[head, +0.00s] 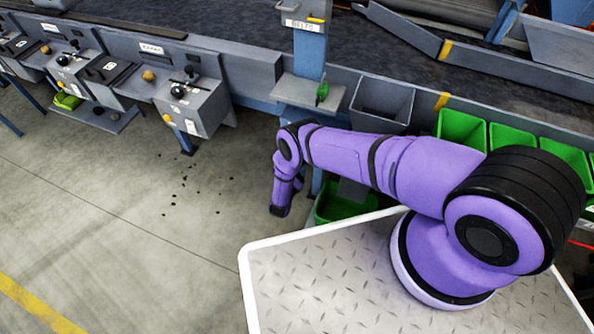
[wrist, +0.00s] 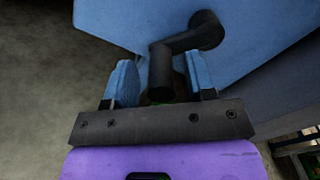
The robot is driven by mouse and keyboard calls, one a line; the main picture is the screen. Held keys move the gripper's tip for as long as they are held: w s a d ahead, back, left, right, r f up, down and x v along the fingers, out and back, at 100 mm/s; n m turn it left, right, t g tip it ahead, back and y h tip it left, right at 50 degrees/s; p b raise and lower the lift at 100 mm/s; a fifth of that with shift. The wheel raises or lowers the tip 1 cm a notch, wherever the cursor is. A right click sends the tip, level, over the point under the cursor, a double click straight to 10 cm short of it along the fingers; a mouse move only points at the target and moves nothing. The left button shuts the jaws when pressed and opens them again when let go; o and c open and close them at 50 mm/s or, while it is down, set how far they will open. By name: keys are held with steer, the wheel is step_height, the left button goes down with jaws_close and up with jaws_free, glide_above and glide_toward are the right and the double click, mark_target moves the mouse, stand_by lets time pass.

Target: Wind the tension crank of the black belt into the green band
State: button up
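In the wrist view a black crank (wrist: 178,48) comes out of a blue painted face (wrist: 120,20), with its arm running down left to a round handle. My gripper (wrist: 161,76) is open, with one blue finger on each side of the handle. Gaps show between the handle and both fingers, so it does not look gripped. In the head view my arm reaches left and bends down beside the blue post; the crank is hidden there and the fingers cannot be made out. A dark belt surface (head: 225,16) runs along the top. I cannot make out a green band.
The blue post (head: 309,55) carries a small shelf with a green piece (head: 322,92). Grey control boxes (head: 190,103) stand at the left. A grey bin (head: 382,103) and green bins (head: 461,127) line the right. Open floor (head: 120,190) with dark crumbs lies left of my arm.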

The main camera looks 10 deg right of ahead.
steer(key=v, duration=1)
steer(key=shift+s+a, duration=0.2)
steer(key=shift+s, duration=0.15)
